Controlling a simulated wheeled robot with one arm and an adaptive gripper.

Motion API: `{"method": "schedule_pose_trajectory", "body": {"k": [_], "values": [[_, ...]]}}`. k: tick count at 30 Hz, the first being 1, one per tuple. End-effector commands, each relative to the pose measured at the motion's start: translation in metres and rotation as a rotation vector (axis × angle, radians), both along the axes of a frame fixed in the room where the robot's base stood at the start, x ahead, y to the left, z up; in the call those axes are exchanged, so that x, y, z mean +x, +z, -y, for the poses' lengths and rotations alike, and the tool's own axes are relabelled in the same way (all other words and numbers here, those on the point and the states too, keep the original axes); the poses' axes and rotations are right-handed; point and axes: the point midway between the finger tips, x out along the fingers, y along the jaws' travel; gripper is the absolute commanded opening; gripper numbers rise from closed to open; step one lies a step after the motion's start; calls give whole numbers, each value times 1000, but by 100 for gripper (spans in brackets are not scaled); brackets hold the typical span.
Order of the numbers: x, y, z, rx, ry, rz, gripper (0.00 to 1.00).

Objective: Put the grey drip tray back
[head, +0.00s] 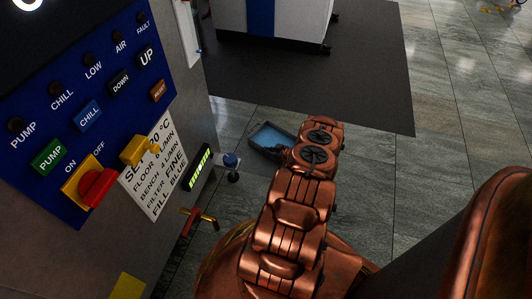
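A shallow rectangular tray (270,138) with a dark grey rim and a blue inside shows low down beyond my arm, right of the machine. Whether it lies on the floor or is held up, I cannot tell. Its right side is hidden behind my copper arm. My gripper (284,152) is almost wholly hidden by my arm's links; only a small dark part shows at the tray's near right edge. I cannot see its fingers clearly, nor whether they touch the tray.
A grey machine with a blue control panel (100,85) fills the left side. A dark mat (365,70) lies behind, under a white cabinet (280,22). Tiled floor (440,170) at right is clear.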

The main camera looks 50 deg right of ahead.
Motion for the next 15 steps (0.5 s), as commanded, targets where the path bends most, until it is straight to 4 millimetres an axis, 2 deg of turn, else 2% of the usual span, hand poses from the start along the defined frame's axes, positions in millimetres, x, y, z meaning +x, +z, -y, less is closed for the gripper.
{"method": "schedule_pose_trajectory", "body": {"k": [1,3,9,15], "values": [[0,-3,0,0,1,0,0],[0,-1,0,0,0,0,10],[0,-1,0,0,0,0,31],[0,-1,0,0,0,0,31]]}}
